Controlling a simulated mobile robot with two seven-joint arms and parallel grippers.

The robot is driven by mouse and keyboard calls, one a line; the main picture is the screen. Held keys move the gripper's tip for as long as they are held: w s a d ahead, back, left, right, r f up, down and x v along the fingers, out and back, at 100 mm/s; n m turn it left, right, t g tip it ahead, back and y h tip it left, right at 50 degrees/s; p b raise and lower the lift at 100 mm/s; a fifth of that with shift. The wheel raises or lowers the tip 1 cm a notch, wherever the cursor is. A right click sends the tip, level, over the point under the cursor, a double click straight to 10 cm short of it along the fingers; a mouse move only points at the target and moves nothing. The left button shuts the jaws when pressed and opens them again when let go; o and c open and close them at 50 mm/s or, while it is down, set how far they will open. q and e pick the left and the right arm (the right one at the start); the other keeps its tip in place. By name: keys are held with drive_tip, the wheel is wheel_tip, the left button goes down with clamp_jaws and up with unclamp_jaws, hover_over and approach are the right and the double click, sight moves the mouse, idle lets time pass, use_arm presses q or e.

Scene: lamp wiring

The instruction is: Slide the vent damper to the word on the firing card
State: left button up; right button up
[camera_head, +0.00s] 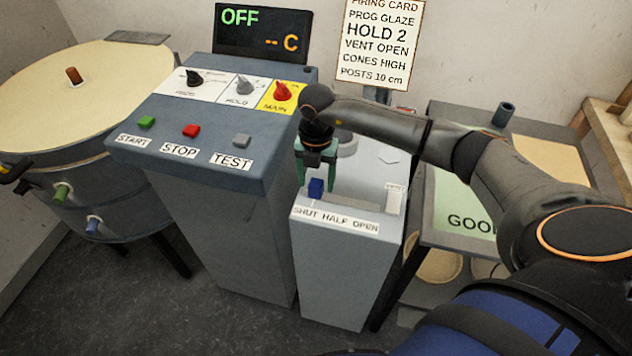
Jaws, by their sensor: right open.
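The firing card (382,45) on the back wall reads PROG GLAZE, HOLD 2, VENT OPEN, CONES HIGH, POSTS 10 cm. The vent damper's blue knob (316,188) stands on the grey vent box (345,270), toward the left end of its slot. It is above the SHUT end of the label strip (336,219), which reads SHUT HALF OPEN from left to right. My right gripper (317,172) points down with its green fingers open, just above and behind the knob. I cannot tell whether they touch it.
The control panel (215,120) with switches and START, STOP and TEST buttons stands just left of the vent box. Its display (262,32) reads OFF. A round kiln (60,95) is at the far left. A side table (440,160) stands right, behind my right arm.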

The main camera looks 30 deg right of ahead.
drive_tip(key=shift+f, duration=0.95)
drive_tip(key=shift+c, duration=0.2)
clamp_jaws()
idle(0.6)
